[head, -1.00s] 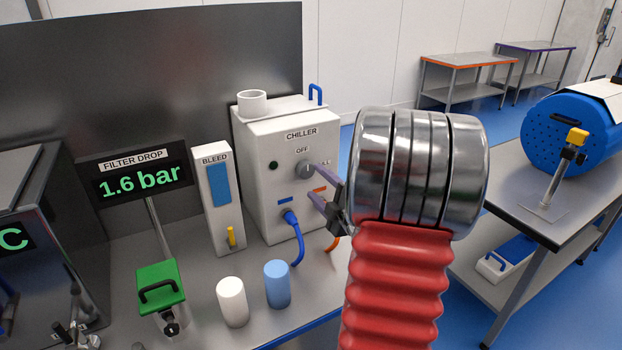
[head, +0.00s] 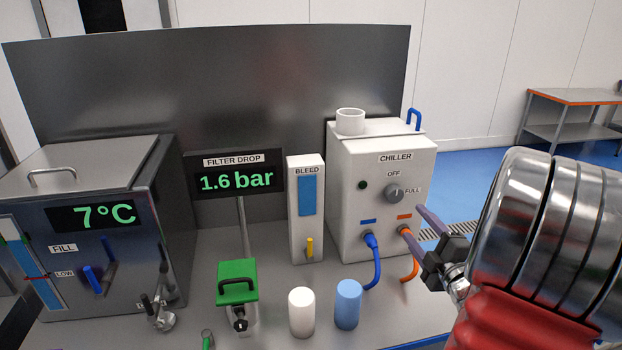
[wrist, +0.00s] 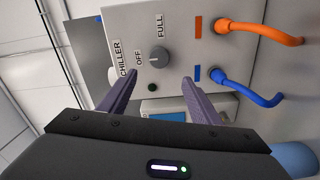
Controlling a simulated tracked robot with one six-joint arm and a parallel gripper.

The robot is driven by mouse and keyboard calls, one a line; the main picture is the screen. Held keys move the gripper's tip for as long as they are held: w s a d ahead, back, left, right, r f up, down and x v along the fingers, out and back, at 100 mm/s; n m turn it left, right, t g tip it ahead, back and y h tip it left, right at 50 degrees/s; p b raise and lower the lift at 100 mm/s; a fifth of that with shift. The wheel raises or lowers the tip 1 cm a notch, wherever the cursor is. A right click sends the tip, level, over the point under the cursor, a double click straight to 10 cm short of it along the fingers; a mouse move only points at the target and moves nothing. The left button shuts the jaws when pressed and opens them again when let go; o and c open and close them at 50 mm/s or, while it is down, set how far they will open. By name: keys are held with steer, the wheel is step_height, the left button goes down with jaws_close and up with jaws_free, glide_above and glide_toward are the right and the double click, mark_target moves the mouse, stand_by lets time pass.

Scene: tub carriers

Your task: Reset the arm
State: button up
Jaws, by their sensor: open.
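My gripper (head: 428,237) is open and empty, in front of the right side of the white chiller box (head: 350,215) in the head view. In the wrist view my gripper (wrist: 155,88) points its two purple-grey fingers at the chiller's front (wrist: 180,70), apart from its knob as far as I can tell. The round grey knob (head: 394,193) sits between the OFF and FULL labels; it also shows in the wrist view (wrist: 158,55). My arm covers the right of the head view.
Blue (head: 377,265) and orange (head: 414,262) hoses leave the chiller's front. White (head: 302,312) and blue (head: 348,304) cylinders stand before it. Left are the bleed box (head: 305,240), the filter display (head: 235,180), a green-topped valve (head: 237,280) and a dark tank (head: 90,270).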

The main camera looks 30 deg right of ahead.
steer(key=s+d+f+m+g+h, duration=0.3)
steer(key=s+d+f+m+g, duration=0.2)
steer(key=s+f+m+g, duration=0.55)
steer(key=a+r+y, duration=0.2)
steer(key=a+r, duration=0.2)
steer(key=a, duration=1.1)
steer(key=a+r+y, duration=0.3)
steer(key=a+r, duration=0.1)
steer(key=a, duration=1)
steer(key=a+r+m+g+y, duration=0.1)
steer(key=a+r+y, duration=0.2)
steer(key=a, duration=1.2)
steer(key=shift+w+a+r, duration=0.3)
steer(key=shift+w+r, duration=0.1)
steer(key=shift+r, duration=0.1)
